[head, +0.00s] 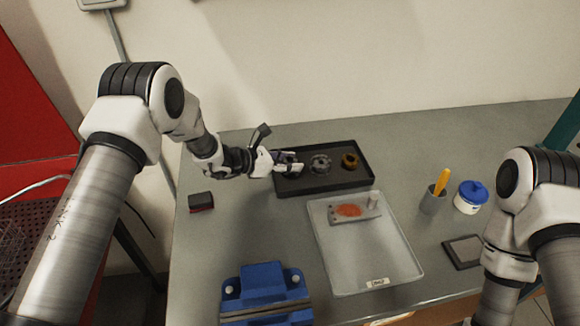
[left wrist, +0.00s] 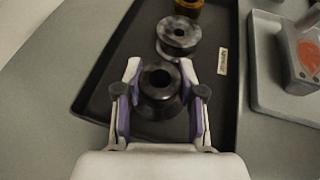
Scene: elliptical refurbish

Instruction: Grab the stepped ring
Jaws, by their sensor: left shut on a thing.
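A dark stepped ring (left wrist: 160,88) with a round hole stands upright in the left end of the black tray (left wrist: 92,88). My left gripper (left wrist: 160,85) is shut on it, one finger on each side. In the head view my left gripper (head: 289,163) reaches in over the tray's left end and mostly hides the ring. A grey flanged ring (head: 320,163) and a brass-coloured ring (head: 349,160) stand to the right in the same tray. My right gripper is out of view; only part of that arm shows.
A clear tray (head: 400,258) holds a plate with an orange patch (head: 349,210). A blue vise (head: 265,292) is at the front. A grey cup (head: 433,201), a blue-lidded jar (head: 468,199) and a dark pad (head: 464,251) are on the right. A small dark block (head: 201,202) lies left.

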